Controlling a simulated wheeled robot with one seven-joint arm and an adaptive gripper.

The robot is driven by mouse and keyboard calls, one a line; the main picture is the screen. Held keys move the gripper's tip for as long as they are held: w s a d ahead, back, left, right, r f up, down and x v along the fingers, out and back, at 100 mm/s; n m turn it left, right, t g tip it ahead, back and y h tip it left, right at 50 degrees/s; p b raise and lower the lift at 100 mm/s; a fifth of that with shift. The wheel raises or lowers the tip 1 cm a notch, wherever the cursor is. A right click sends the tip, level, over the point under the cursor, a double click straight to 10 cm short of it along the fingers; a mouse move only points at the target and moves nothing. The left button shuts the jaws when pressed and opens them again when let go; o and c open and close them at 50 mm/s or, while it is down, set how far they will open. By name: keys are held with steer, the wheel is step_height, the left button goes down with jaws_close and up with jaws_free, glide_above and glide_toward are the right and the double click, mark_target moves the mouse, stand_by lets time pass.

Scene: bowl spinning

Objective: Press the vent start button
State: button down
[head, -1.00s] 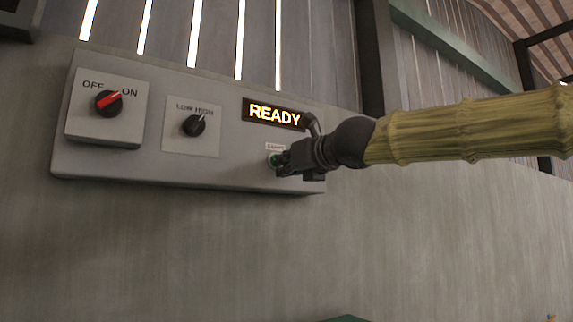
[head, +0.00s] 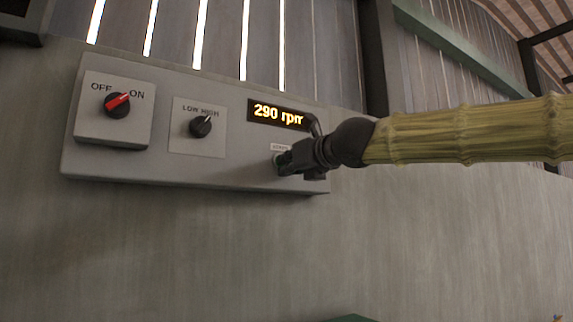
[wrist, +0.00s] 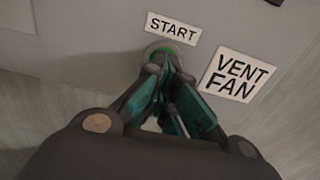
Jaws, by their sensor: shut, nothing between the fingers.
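The green start button shows in the wrist view (wrist: 172,55) as a green arc in a grey ring, under a white START label (wrist: 173,29). My gripper (wrist: 164,68) is shut with nothing in it, and its fingertips are at the button, covering most of it. In the head view my gripper (head: 284,164) hides the button against the grey control panel (head: 150,173). The display (head: 278,114) above it reads "290 rpm" in yellow.
A red-marked OFF/ON knob (head: 118,104) points towards ON. A black LOW/HIGH knob (head: 201,126) sits between it and the display. A VENT FAN label (wrist: 238,76) is right of the button. The wall below the panel is bare.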

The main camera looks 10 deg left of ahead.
steer(key=shift+s+d, duration=0.1)
steer(key=b+v, duration=0.2)
steer(key=v, duration=1.1)
steer(key=shift+s, duration=0.35)
steer(key=shift+d, duration=0.3)
steer(key=shift+a, duration=0.15)
